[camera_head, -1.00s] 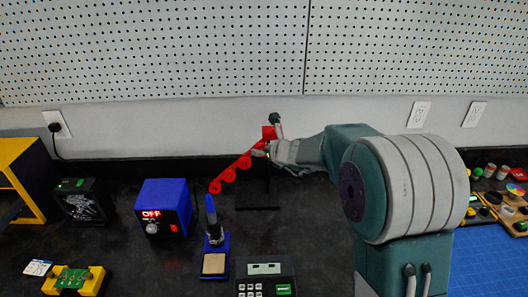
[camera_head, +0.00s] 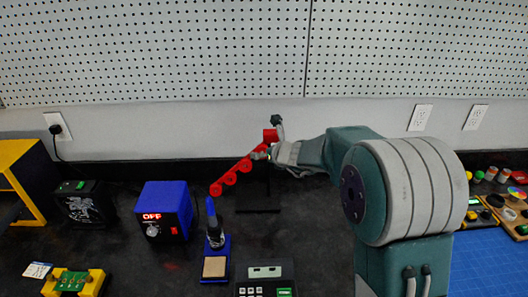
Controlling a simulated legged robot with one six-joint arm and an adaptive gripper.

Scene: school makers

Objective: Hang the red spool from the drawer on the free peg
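A red slanted rack (camera_head: 236,172) with several round red parts along it stands at the middle of the bench on a thin black stand (camera_head: 258,210). I cannot tell whether the round parts are spools or pegs, or which peg is free. My gripper (camera_head: 270,138) is at the rack's upper right end, beside or around a red piece (camera_head: 270,135). The overlap hides whether it touches or holds this piece. One dark fingertip shows above the red; the other finger is unclear. No drawer can be made out.
A blue power unit (camera_head: 165,211), a soldering iron stand (camera_head: 216,245) and a keypad device (camera_head: 265,275) stand in front and left. A yellow and black box (camera_head: 24,180) is far left. Small coloured items (camera_head: 495,190) and a blue mat (camera_head: 485,265) are right. Pegboard (camera_head: 150,50) covers the wall.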

